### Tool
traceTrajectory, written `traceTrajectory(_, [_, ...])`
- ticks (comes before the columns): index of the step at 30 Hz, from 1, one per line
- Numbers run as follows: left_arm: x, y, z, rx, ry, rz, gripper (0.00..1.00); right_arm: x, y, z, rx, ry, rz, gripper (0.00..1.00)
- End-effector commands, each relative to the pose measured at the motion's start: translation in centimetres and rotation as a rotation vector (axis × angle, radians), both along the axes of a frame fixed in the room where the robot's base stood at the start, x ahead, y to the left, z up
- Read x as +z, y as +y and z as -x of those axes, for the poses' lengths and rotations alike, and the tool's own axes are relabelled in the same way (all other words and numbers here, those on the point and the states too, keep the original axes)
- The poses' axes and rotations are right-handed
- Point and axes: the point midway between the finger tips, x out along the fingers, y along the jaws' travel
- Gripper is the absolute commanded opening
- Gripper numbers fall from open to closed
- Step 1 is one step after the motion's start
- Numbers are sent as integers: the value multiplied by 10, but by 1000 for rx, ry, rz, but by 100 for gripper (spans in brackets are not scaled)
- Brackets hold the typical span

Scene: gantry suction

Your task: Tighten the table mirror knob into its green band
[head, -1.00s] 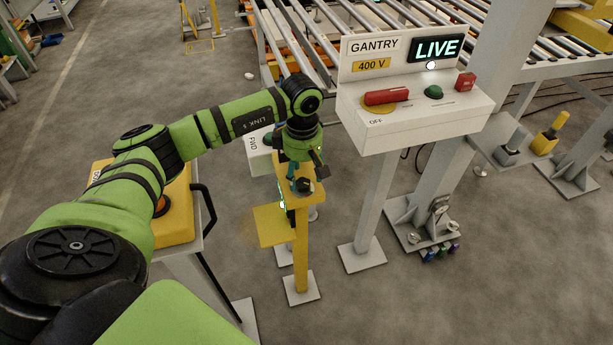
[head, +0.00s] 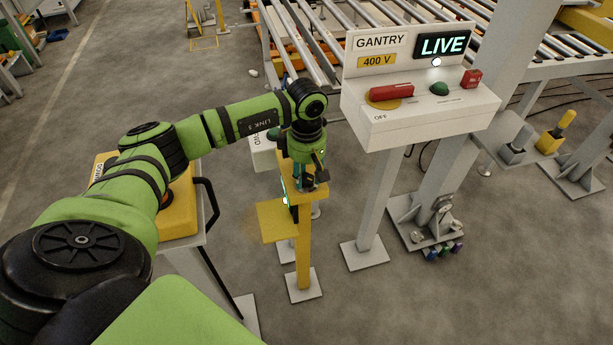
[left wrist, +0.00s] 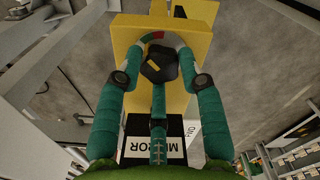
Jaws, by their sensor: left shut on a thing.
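The table mirror knob (left wrist: 158,63) is black and lobed, with a yellow mark on its face. It sits on a yellow plate (left wrist: 200,95), seen from above in the left wrist view. My left gripper (left wrist: 160,52) has its teal fingers closed around the knob from both sides. A small arc scale (left wrist: 160,35) behind the knob shows a red and a pale part; its green band is hard to tell from the teal fingertip. In the head view, my left gripper (head: 307,172) is at the top of the yellow stand (head: 304,250), largely hiding the knob. My right gripper is not in view.
A grey gantry box (head: 420,125) with a lit LIVE sign (head: 444,44), a red handle (head: 391,92) and a green button (head: 439,89) stands right of the stand. A yellow box (head: 180,215) is at left. A MIRROR label (left wrist: 167,150) shows below the knob.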

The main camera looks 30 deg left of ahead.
Motion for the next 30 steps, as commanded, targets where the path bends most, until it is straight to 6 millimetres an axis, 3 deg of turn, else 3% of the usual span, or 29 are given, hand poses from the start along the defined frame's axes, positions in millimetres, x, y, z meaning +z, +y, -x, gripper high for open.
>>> traceTrajectory(1, [-6, -1, 0, -38, -2, 1, 6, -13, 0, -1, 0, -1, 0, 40])
traceTrajectory(3, [-5, -1, 0, -79, -2, 1, 6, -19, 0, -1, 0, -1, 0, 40])
traceTrajectory(14, [-2, -2, 2, -119, 4, 3, 6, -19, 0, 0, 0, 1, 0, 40])
traceTrajectory(15, [-2, -2, 2, -119, 4, 3, 46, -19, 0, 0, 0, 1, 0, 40])
traceTrajectory(16, [-2, -2, 2, -119, 4, 3, 58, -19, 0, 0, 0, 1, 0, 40])
traceTrajectory(17, [-2, -2, 2, -118, 4, 3, 62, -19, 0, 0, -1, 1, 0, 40])
traceTrajectory(26, [-1, -1, 1, -115, 1, 1, 62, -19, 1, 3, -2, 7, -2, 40])
traceTrajectory(30, [9, -1, -1, -114, -3, 0, 62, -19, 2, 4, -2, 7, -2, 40])
